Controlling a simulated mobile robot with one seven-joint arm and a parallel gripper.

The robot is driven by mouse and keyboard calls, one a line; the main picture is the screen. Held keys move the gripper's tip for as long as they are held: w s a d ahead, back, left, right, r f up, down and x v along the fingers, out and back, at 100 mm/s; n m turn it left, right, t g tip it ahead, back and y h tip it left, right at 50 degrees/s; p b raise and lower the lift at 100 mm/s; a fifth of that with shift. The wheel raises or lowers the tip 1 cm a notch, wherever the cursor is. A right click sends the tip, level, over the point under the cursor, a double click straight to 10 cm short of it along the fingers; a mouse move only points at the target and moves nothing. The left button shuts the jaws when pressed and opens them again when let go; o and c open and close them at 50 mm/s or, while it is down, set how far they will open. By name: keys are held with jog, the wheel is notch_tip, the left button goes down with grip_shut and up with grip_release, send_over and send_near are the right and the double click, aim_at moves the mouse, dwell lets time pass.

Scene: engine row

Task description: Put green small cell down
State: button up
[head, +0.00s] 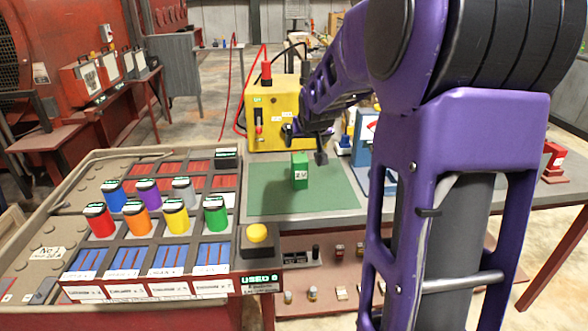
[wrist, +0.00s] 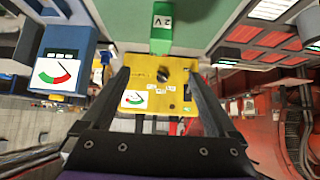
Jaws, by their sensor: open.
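The green small cell (head: 300,170), marked 2V, stands upright on the green mat (head: 330,196) in the head view. In the wrist view the cell (wrist: 162,28) shows at the top middle, beyond the fingertips. My gripper (head: 307,146) is just above and behind the cell in the head view, close to the yellow box. In the wrist view my gripper's fingers (wrist: 160,75) are spread wide with nothing held between them. The cell looks free of the fingers. Its far side is hidden.
A yellow box (head: 262,112) with a red clamp stands behind the mat. A blue meter (head: 370,150) stands to the right, partly behind my arm. A tray at left holds several coloured cells, including a larger green one (head: 215,214). A yellow button (head: 257,234) sits at the front.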

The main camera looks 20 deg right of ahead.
aim_at(300, 157)
jog(key=b+x, duration=0.2)
jog(key=x, duration=1.5)
jog(key=shift+f+b, duration=0.2)
jog(key=shift+b, duration=0.15)
grip_shut()
jog(key=shift+w+r, duration=0.1)
jog(key=shift+r, duration=0.05)
